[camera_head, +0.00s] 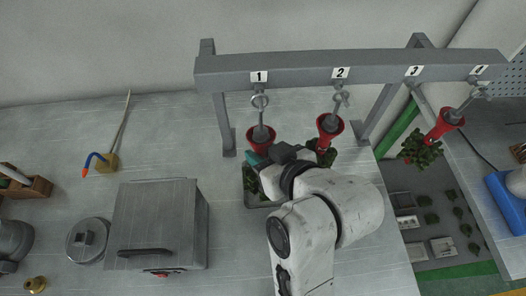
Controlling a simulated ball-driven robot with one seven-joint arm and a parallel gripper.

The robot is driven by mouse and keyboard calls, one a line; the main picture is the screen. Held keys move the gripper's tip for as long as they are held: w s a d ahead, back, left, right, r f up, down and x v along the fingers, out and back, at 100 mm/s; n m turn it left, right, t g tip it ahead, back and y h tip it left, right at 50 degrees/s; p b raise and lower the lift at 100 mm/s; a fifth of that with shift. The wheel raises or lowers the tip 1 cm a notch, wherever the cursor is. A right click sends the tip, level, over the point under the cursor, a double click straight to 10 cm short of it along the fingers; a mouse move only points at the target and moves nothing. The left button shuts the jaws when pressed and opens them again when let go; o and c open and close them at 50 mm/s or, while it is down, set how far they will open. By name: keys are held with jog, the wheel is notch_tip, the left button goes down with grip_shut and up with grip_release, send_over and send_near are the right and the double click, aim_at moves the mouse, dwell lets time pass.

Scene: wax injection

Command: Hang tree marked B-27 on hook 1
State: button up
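A grey rack (300,66) carries hooks numbered 1 to 4 on white labels. Below label 1 (259,77) there is a tree with a ring, a grey stem and a red cup (260,139); its ring is at hook 1, but I cannot tell whether it hangs there. Green foliage (250,184) shows below it, inside a grey tray. My gripper (260,160) is at the underside of this red cup, its fingers largely hidden by my wrist. I cannot tell whether it grips the tree. No B-27 marking is readable.
A second red-cupped tree (330,125) hangs below label 2, partly behind my arm. Another tree (440,125) hangs tilted near label 4. A grey box (155,225), a round lidded pot (87,240) and a brass-based hose (106,163) stand left. The table between box and rack is clear.

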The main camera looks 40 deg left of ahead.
jog(key=o, duration=0.5)
jog(key=shift+o, duration=0.2)
jog(key=shift+d, duration=0.1)
jog(key=b+v, duration=0.1)
jog(key=v, duration=0.9)
jog(key=shift+d+r, duration=0.25)
jog(key=d+f+m+h, duration=0.2)
jog(key=d+f+m, duration=0.1)
jog(key=d+f, duration=0.4)
jog(key=d+f+m+t+h, duration=0.1)
jog(key=d+f+m+h, duration=0.2)
jog(key=d+f, duration=0.3)
jog(key=s+d+f+m+h, duration=0.1)
jog(key=d+f+m+h, duration=0.2)
jog(key=d, duration=1.1)
jog(key=shift+d+f+m, duration=0.15)
jog(key=shift+f+m, duration=0.45)
jog(key=shift+f, duration=0.6)
jog(key=shift+d+f+m, duration=0.15)
jog(key=shift+f+m, duration=0.45)
jog(key=shift+f, duration=0.55)
jog(key=s+d+f+m+g+h, duration=0.2)
jog(key=s+d+f+m+h, duration=0.1)
jog(key=s+d, duration=0.7)
notch_tip(320, 180, down, 3)
jog(key=shift+d+r+m+h, duration=0.25)
jog(key=shift+d+m, duration=0.25)
jog(key=shift+d, duration=0.35)
